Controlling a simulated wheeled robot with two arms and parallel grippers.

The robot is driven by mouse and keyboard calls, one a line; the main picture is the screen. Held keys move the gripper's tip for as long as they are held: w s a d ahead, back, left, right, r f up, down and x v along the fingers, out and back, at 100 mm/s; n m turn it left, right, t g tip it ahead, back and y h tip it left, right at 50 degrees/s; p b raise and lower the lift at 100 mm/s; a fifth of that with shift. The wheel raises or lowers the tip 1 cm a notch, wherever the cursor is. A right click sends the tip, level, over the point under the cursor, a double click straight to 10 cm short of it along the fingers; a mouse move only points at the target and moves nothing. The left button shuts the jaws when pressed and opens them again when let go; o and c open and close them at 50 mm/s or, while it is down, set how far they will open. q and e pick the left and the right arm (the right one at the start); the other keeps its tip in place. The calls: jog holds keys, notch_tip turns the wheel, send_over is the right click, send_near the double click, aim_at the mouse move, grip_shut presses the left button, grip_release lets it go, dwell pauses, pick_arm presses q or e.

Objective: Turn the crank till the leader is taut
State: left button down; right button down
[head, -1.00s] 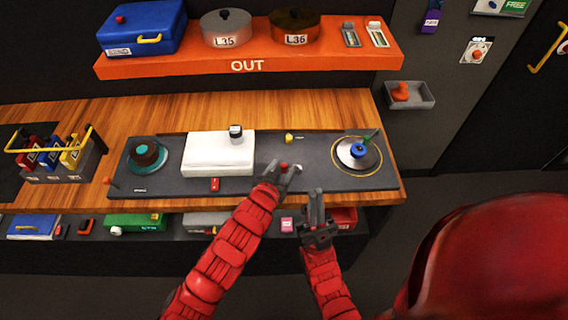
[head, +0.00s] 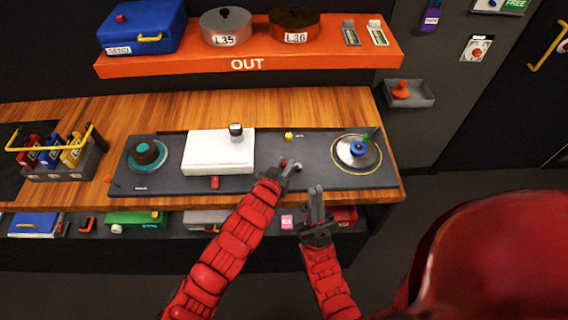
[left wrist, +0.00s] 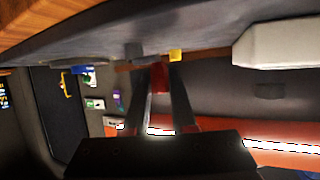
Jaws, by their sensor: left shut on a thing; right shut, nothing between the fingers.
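A dark control panel (head: 270,180) lies on the wooden bench. My left gripper (head: 286,164) is shut on a small red knob (head: 283,163) near the panel's middle; the knob also shows between the fingers in the left wrist view (left wrist: 160,77). The fingers hide most of what it is fixed to, so I cannot make out a crank arm. A reel (head: 147,153) with a brown hub is at the panel's left, and a pale disc (head: 346,160) with a blue hub is at its right. I cannot make out the leader. My right gripper (head: 315,192) is shut and empty in front of the bench edge.
A white block (head: 210,158) stands left of my left gripper, and a small yellow piece (head: 288,137) is behind it. An orange shelf (head: 180,64) with pots and a blue case runs along the back. A lower shelf (head: 180,232) holds boxes.

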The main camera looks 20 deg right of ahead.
pick_arm(q)
jog(key=shift+w+f+h+b, duration=0.15)
jog(key=shift+h+b, duration=0.15)
jog(key=shift+b, duration=0.5)
jog(key=m+g+h+b, duration=0.1)
jog(key=m+g+b, duration=0.1)
jog(key=b, duration=0.4)
jog(key=w+m+g+h+b, duration=0.1)
jog(key=m+g+b, duration=0.1)
jog(key=b, duration=0.5)
jog(key=w+m+g+h+b, duration=0.1)
jog(key=m+g+h+b, duration=0.1)
jog(key=b, duration=0.4)
jog(key=shift+w+d+f+m+g+b, duration=0.1)
jog(key=shift+w+d+m+g+b, duration=0.15)
jog(key=shift+m, duration=0.25)
jog(key=shift+d+r+m+g+h+b, duration=0.1)
jog(key=shift+r+m+g+h+b, duration=0.2)
jog(key=shift+m+g+b, duration=0.45)
jog(key=shift+n, duration=0.25)
jog(key=c, duration=0.7)
grip_release()
jog(key=shift+c, duration=0.2)
